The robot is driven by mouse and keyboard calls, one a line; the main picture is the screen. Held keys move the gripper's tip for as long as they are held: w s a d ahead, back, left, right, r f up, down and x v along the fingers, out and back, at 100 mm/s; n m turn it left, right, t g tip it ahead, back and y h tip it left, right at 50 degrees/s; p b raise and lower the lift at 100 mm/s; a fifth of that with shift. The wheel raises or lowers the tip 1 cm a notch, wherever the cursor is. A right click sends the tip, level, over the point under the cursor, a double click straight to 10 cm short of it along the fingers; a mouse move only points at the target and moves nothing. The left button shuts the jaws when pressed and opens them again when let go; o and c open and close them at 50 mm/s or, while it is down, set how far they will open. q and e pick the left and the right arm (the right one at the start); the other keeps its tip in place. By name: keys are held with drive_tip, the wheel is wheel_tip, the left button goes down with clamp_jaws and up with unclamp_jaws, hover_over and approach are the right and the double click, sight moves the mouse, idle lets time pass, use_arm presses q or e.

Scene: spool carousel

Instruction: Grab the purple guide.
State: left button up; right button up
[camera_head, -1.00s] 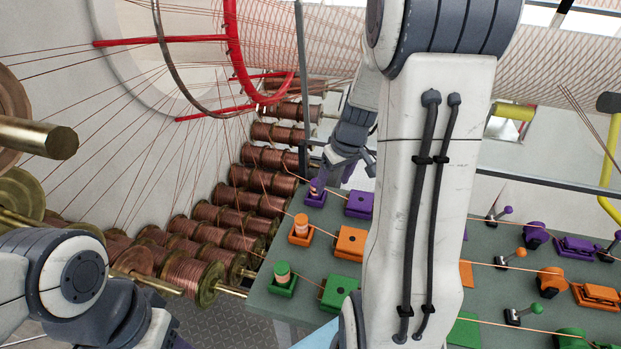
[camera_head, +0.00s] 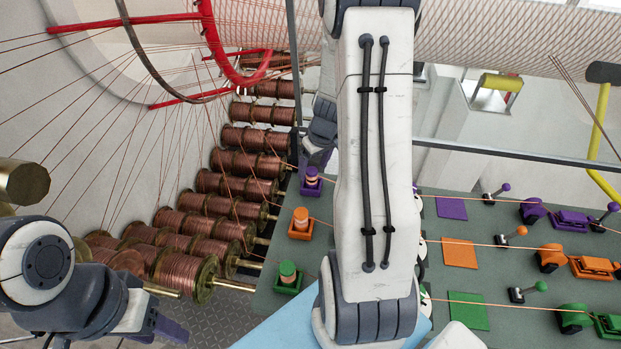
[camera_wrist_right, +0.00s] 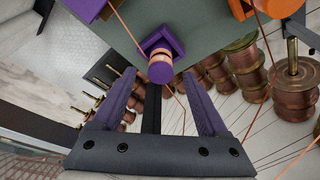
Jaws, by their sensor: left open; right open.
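The purple guide looks like the small ringed purple post on a square base (camera_head: 311,182) at the board's far left corner; it also shows in the right wrist view (camera_wrist_right: 161,68). A copper line runs to it. My right gripper (camera_wrist_right: 158,74) is open, its purple fingers on either side of the post in the wrist view; I cannot tell whether they touch it. In the head view the right gripper (camera_head: 318,156) is just beyond the post, partly behind my arm. My left gripper (camera_head: 172,328) is at the lower left, away from the board, open.
The grey-green board (camera_head: 470,205) also holds an orange post (camera_head: 301,223), a green post (camera_head: 288,278) and coloured blocks. Copper spools (camera_head: 245,165) stand in rows along its left side. Thin lines cross the space. A purple block (camera_wrist_right: 84,8) is near the guide. My right arm hides the board's middle.

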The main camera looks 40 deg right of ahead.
sight(312, 171)
drive_tip(key=x, duration=0.3)
drive_tip(key=shift+f, duration=0.25)
drive_tip(key=shift+c, duration=0.3)
clamp_jaws()
drive_tip(key=shift+r, duration=0.1)
